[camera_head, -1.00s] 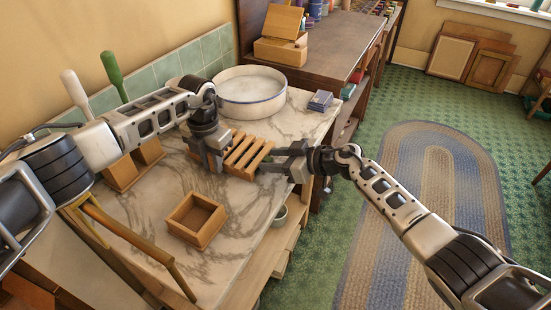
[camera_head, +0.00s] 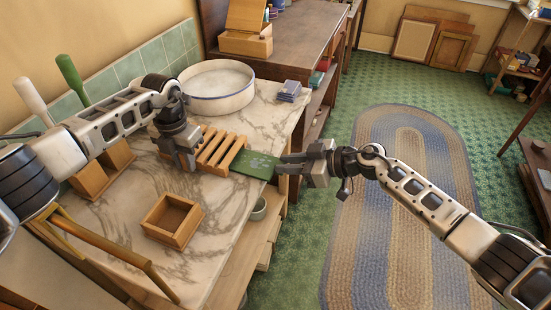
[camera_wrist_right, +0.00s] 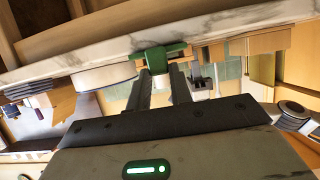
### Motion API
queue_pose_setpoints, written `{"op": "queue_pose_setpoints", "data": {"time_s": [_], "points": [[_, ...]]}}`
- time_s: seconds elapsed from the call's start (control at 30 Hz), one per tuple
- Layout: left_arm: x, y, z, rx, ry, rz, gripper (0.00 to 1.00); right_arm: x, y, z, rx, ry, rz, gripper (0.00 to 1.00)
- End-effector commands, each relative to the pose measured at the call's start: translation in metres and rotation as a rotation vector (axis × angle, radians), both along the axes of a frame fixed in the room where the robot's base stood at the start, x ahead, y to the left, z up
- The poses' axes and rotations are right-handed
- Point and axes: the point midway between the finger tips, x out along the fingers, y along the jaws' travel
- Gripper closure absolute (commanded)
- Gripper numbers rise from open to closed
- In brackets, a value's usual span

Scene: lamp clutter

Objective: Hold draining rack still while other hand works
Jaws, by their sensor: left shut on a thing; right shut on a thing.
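The draining rack (camera_head: 222,152) is a slatted wooden rack lying on the marble counter. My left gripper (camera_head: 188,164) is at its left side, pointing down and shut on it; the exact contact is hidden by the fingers. My right gripper (camera_head: 283,167) is to the right of the rack, shut on the right edge of a flat green panel with a pale pattern (camera_head: 254,164). The panel's left edge is at the rack's right end; I cannot tell whether they still touch. In the right wrist view the green panel (camera_wrist_right: 160,57) shows at my right fingertips.
A small open wooden box (camera_head: 173,219) sits on the counter in front of the rack. A round white basin (camera_head: 217,88) stands behind it, with a stack of blue items (camera_head: 290,91) to the right. The counter's right edge runs under the green panel.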

Motion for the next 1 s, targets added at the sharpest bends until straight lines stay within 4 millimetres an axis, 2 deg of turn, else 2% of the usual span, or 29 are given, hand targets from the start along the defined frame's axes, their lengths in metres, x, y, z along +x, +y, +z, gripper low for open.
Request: {"op": "queue_pose_setpoints", "data": {"time_s": [0.2, 0.23, 0.3, 0.67, 0.77, 1.0], "points": [[0.001, 0.001, 0.001, 0.001, -0.002, 0.003, 1.00, 0.000, -0.001, -0.001, -0.003, 0.001, -0.001, 1.00], [0.001, 0.001, 0.001, 0.001, -0.002, 0.003, 1.00, 0.000, -0.001, -0.001, -0.003, 0.001, -0.001, 0.76], [0.001, 0.001, 0.001, 0.001, -0.002, 0.002, 1.00, 0.000, -0.001, -0.001, -0.003, 0.001, -0.001, 0.57], [0.001, 0.001, 0.001, 0.001, -0.003, 0.002, 1.00, -0.001, -0.004, 0.001, -0.002, 0.000, -0.001, 0.56], [0.001, 0.000, 0.001, 0.000, -0.002, 0.001, 1.00, -0.005, -0.015, 0.005, -0.004, -0.001, -0.002, 0.56], [0.001, 0.000, 0.001, 0.000, -0.002, 0.001, 1.00, -0.025, -0.058, 0.024, -0.007, 0.000, -0.002, 0.56]]}}
